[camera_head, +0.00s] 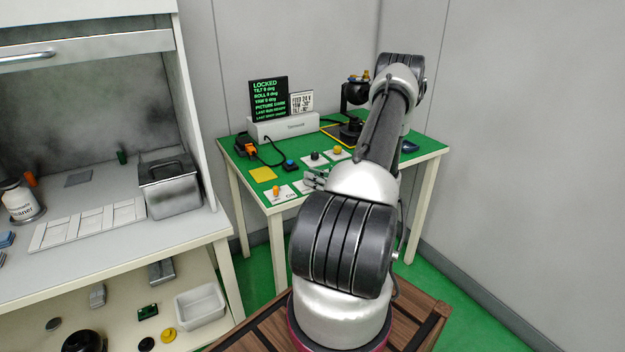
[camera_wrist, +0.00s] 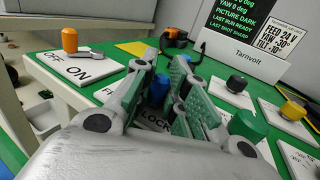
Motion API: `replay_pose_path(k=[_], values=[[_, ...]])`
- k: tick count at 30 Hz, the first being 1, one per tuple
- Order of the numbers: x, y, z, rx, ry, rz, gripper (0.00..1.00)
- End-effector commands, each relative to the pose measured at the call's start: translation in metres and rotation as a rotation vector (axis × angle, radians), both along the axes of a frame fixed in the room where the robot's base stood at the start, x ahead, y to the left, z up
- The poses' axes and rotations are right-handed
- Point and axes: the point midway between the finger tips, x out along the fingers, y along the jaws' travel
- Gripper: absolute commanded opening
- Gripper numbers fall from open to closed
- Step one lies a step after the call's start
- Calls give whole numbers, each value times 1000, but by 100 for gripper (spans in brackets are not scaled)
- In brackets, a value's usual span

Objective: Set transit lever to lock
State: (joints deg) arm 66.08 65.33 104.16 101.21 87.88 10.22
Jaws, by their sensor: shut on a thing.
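The transit lever has a blue knob (camera_wrist: 158,88) and stands on a white plate lettered LOCK (camera_wrist: 153,122), with part of another word at the left. My gripper (camera_wrist: 160,95) is shut on the blue knob, its green-padded fingers on either side. The fingers hide much of the plate and the lever's arm. In the head view my gripper (camera_head: 315,180) is low at the front of the green table, mostly covered by my arm. The screen (camera_head: 268,97) reads LOCKED at the top, with tilt, roll and yaw at 0 deg.
An orange-knobbed OFF/ON switch (camera_wrist: 70,40) stands left of my gripper. A green knob (camera_wrist: 247,125) is close at the right. Black (camera_wrist: 237,83) and yellow (camera_wrist: 293,109) knobs stand beyond. The grey Tarnvolt box (camera_head: 285,128) and the gimbal camera (camera_head: 355,92) are at the back.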

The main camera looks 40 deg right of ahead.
Motion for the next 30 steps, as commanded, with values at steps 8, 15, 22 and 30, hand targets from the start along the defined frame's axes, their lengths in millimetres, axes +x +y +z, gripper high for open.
replay_pose_path(k=[8, 15, 22, 30], values=[[2, -1, -1, 5, 0, 184, 0], [2, -3, -1, 6, 0, 270, 0], [2, -3, -1, 8, 1, 293, 0], [3, -4, -1, 8, 0, 292, 0]])
